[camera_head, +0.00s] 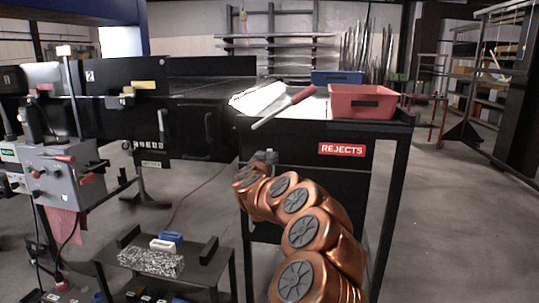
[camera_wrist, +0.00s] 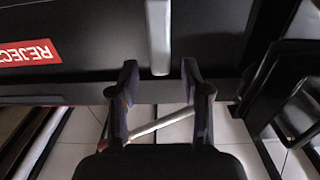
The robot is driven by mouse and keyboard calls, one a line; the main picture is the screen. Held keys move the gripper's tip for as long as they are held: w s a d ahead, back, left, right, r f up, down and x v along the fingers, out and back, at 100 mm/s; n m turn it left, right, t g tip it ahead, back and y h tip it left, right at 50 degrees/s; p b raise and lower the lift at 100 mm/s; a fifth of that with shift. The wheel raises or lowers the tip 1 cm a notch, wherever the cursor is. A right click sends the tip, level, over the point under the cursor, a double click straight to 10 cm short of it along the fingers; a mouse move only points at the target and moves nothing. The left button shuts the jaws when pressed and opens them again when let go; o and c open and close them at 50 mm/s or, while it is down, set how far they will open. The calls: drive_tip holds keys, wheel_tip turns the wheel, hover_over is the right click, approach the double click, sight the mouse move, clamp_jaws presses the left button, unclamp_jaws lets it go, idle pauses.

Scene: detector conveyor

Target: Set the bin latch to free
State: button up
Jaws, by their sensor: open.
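The black rejects bin (camera_head: 300,147) has a red REJECTS label (camera_head: 341,150) on its front; the label also shows upside down in the wrist view (camera_wrist: 30,52). A pale grey bar (camera_wrist: 158,30), which looks like the latch lever, stands out against the black panel in the wrist view. My gripper (camera_wrist: 159,70) is open, with one dark finger on each side of the bar's lower end. Gaps show on both sides, and I see no grip on it. In the head view my gripper (camera_head: 265,158) is at the bin's front, left of the label, partly hidden by my copper arm. The latch's setting cannot be read.
A red tray (camera_head: 362,101), a blue tray (camera_head: 337,77) and a red-handled tool (camera_head: 290,104) are on top of the rejects stand. A grey control box (camera_head: 62,172) stands at left. A low table (camera_head: 213,268) with small blocks is in front. Open floor lies at right.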

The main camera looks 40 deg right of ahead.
sight(269, 154)
drive_tip(key=shift+x, duration=1.95)
drive_tip(key=shift+c, duration=0.2)
clamp_jaws()
